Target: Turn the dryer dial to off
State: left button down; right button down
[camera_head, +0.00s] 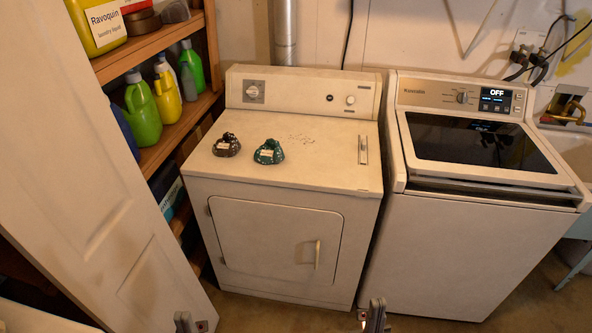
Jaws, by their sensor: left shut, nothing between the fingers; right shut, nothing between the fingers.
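The dryer (330,185) is the off-white machine in the middle, with a hinged front door (270,240). Its dial (253,91) is a white round knob on a dark grey square plate at the left of the back panel. The dial's setting is too small to read. A smaller white knob (350,100) sits at the right of the same panel. My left gripper (187,322) and my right gripper (374,315) show only at the bottom edge, both shut and empty. Both are well in front of the dryer's panel and apart from the dial.
A brown pouch-like item (227,146) and a green one (269,152) lie on the dryer top. A washer (470,200) with a screen reading OFF stands right. Shelves with detergent bottles (143,113) and a white door (90,180) bound the left side.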

aim_at(253, 91)
jog(key=i+l, duration=0.1)
jog(key=i, duration=0.45)
jog(key=i+l+u, duration=0.1)
jog(key=i+u, duration=0.3)
jog(key=i+l+u, duration=0.15)
jog(key=u, duration=0.25)
jog(key=i+l+u, duration=0.25)
jog(key=u, duration=0.55)
jog(key=i+l, duration=0.4)
